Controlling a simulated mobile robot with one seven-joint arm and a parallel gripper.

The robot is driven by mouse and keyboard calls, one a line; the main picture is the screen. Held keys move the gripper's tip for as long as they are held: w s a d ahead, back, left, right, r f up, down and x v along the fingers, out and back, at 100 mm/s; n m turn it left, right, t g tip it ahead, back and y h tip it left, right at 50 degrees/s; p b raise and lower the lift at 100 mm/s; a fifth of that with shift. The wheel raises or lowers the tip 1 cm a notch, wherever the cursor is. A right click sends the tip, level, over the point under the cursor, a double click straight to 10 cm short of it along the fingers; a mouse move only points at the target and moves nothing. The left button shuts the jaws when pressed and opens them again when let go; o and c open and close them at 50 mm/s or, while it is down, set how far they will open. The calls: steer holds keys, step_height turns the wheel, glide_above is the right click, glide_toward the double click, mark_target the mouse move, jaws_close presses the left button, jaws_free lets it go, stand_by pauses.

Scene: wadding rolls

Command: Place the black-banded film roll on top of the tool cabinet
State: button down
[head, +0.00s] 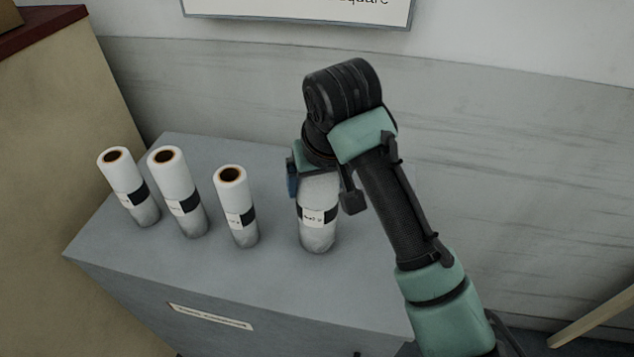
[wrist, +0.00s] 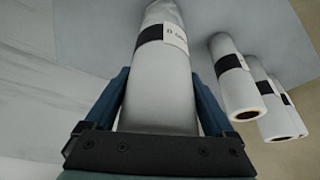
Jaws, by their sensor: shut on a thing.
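A white film roll with a black band and a white label (head: 317,226) is upright at the right part of the grey cabinet top (head: 275,165). My gripper (head: 321,186) is shut on its upper end from above. In the wrist view the roll (wrist: 162,85) lies between both blue fingers of my gripper (wrist: 158,78), its band and label beyond the fingertips. Its base looks to be on or very near the surface; I cannot tell if they touch. Its top end is hidden by my gripper. I cannot tell which cabinet is the tool cabinet.
Three similar black-banded rolls (head: 235,200) (head: 178,190) (head: 128,185) stand to the left on the grey top. A tan cabinet with a dark red top (head: 45,18) stands at the left. A wall with a sign (head: 300,8) is behind.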

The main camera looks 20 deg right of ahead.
steer(key=shift+f, duration=0.55)
jaws_free()
